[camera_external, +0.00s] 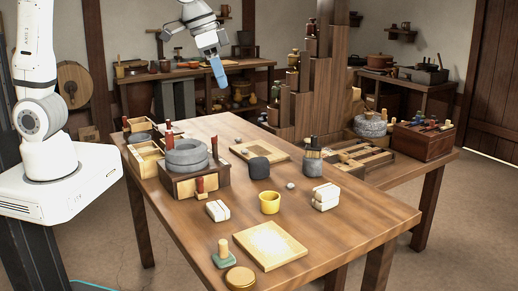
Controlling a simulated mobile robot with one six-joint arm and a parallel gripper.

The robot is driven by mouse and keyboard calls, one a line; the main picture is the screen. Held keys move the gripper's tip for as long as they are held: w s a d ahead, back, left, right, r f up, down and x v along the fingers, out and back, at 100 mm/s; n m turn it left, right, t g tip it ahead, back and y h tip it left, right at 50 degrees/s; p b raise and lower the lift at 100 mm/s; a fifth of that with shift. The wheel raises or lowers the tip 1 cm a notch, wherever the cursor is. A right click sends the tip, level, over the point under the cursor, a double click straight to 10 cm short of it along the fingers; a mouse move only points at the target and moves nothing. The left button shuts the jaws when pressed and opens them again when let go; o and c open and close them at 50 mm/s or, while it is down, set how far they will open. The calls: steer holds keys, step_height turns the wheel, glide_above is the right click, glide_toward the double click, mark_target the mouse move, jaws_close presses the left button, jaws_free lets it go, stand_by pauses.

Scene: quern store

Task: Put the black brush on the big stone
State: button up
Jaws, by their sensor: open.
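My gripper (218,75) hangs above the back left of the main table, high over it, with a light blue part at its end. It is open, and I see nothing held in it. A big round grey stone (187,158) with a ring-like top rests on a wooden box at the table's left. Another round grey stone (370,125) with an upright peg stands at the far right. I cannot surely pick out the black brush. A small dark upright item (313,144) stands on a grey block right of centre; its shape is too small to tell.
The main table (350,225) also carries a dark rounded lump (259,168), a yellow cup (269,203), pale wrapped blocks (325,196), a light board (270,246) and a green-based knob (222,254). A stepped wooden stand (303,105) rises behind. The front right tabletop is clear.

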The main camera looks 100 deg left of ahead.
steer(key=s+d+f+m, duration=0.1)
steer(key=s+d, duration=0.3)
steer(key=s, duration=0.3)
steer(key=s+d+f+m, duration=0.1)
steer(key=s+d, duration=0.2)
steer(key=s, duration=0.4)
steer(key=s+d+f+m+h, duration=0.1)
steer(key=s+d, duration=0.3)
steer(key=s, duration=0.4)
steer(key=shift+d+f+m, duration=0.3)
steer(key=shift+f+m, duration=0.05)
steer(key=shift+m, duration=0.05)
